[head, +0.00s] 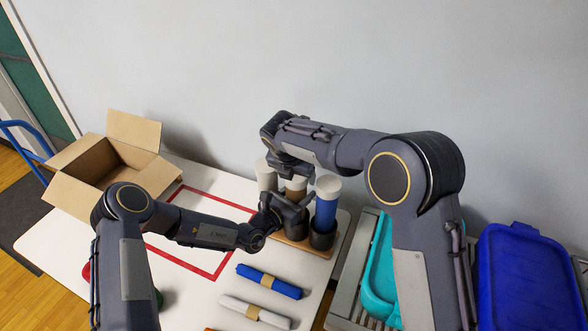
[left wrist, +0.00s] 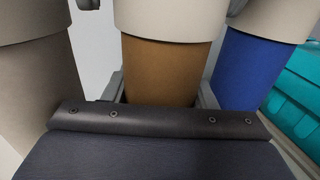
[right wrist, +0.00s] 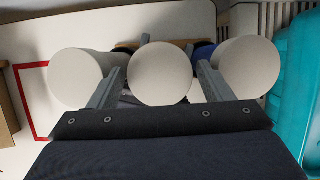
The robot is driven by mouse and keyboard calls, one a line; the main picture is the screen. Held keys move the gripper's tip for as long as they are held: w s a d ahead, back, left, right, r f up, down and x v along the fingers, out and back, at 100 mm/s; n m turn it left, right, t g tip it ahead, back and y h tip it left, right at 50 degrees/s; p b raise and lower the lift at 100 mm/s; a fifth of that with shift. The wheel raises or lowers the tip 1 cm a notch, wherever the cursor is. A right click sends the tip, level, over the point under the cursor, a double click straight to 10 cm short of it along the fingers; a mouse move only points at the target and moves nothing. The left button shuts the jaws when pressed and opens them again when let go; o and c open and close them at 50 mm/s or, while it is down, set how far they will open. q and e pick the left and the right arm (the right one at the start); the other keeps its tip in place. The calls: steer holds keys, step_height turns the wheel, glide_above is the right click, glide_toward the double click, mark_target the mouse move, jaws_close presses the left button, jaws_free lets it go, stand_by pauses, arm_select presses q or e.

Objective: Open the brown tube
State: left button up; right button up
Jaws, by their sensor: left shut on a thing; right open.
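The brown tube (left wrist: 165,72) stands upright in the middle of a row of three, with a white cap (right wrist: 160,75) on top. My left gripper (head: 284,207) is shut on its brown body, a finger on each side below the cap, in the left wrist view. My right gripper (right wrist: 162,88) is open above it, pointing down. In the right wrist view its fingers lie on either side of the white cap, with gaps showing. In the head view my right gripper (head: 292,172) and left hand partly hide the tube.
A blue tube (head: 325,214) and a grey tube (head: 266,182) stand close on either side in a wooden rack (head: 318,250). Blue (head: 268,281) and white (head: 255,312) rolls lie in front. An open cardboard box (head: 75,199), red outline (head: 183,258) and teal bin (head: 380,270) are nearby.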

mark_target(295, 176)
steer(key=shift+c, duration=0.3)
steer(key=c, duration=0.8)
steer(key=shift+r, duration=0.2)
steer(key=shift+r, duration=0.95)
steer(key=shift+r, duration=0.1)
steer(key=shift+r, duration=1.9)
